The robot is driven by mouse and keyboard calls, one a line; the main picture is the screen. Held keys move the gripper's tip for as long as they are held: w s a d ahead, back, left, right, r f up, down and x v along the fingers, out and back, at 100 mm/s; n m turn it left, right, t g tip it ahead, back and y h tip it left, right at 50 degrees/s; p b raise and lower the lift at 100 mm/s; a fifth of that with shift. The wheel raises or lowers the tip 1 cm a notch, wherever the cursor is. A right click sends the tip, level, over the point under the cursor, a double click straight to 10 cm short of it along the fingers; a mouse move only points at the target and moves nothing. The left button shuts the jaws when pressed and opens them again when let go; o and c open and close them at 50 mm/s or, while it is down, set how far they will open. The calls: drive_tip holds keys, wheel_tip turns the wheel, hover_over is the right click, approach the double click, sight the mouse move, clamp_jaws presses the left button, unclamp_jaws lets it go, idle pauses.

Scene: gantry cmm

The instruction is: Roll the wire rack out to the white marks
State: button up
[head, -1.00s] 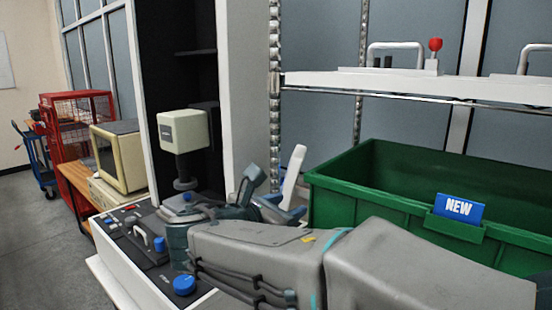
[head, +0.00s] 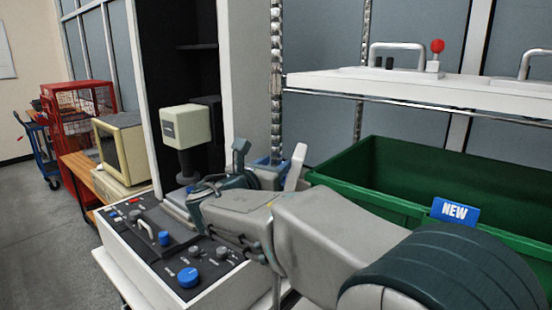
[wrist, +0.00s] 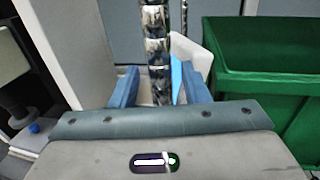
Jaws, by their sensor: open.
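The wire rack has chrome posts and a shelf with a bright front edge. Its near post (head: 276,80) rises left of the shelf (head: 420,105); a green bin (head: 385,200) with a blue NEW tag sits lower down at the rack. In the wrist view, the chrome post (wrist: 156,50) lies between the two blue fingers of my gripper (wrist: 160,88). The fingers are apart, with no visible grip on the post; whether they reach around it is unclear. In the head view my own arm partly hides my gripper. The white marks are not in view.
A grey control console (head: 170,250) with knobs stands at front left, with a cream instrument (head: 186,125) behind it. A cream monitor (head: 120,145), red cage (head: 78,115) and blue cart (head: 38,150) stand farther left. Open floor (head: 40,240) shows at lower left.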

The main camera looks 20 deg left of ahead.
drive_tip(key=shift+w+d, duration=0.2)
drive_tip(key=shift+w, duration=0.55)
